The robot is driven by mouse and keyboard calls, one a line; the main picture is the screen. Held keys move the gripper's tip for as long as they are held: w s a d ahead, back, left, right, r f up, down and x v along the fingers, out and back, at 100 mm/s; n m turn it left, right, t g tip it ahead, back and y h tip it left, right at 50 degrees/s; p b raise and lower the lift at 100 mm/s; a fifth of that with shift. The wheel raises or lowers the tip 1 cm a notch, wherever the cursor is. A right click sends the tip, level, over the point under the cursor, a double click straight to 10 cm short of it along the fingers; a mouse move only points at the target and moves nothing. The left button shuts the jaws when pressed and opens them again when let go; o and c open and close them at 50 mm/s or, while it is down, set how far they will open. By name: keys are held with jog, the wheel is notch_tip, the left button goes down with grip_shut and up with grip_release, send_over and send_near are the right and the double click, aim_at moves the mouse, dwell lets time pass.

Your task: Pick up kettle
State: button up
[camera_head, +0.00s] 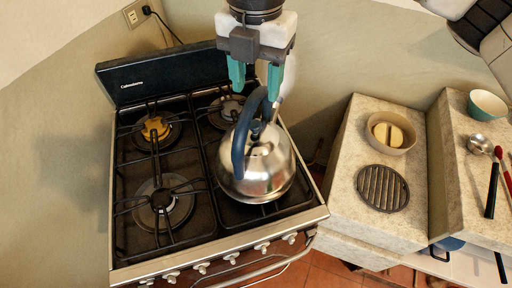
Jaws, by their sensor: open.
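A shiny steel kettle (265,170) with a dark blue handle (240,140) stands upright on the right side of the black gas stove (118,240). My gripper (256,85) points down from the top of the picture, just above and behind the kettle. Its two teal fingers are apart and nothing shows held between them. The fingertips appear close to the upper end of the handle; I cannot tell whether they touch it. The burner under the kettle is hidden.
Right of the stove, a stone counter (345,230) holds a round beige dish (391,132) and a dark round trivet (383,188). The left burners are clear.

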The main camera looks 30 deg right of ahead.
aim_at(255, 94)
jog(key=shift+w+f+p, duration=0.15)
jog(key=shift+f+p, duration=0.9)
jog(key=shift+f, duration=2.05)
jog(key=shift+c, duration=0.5)
grip_shut()
jog(key=shift+r, duration=0.15)
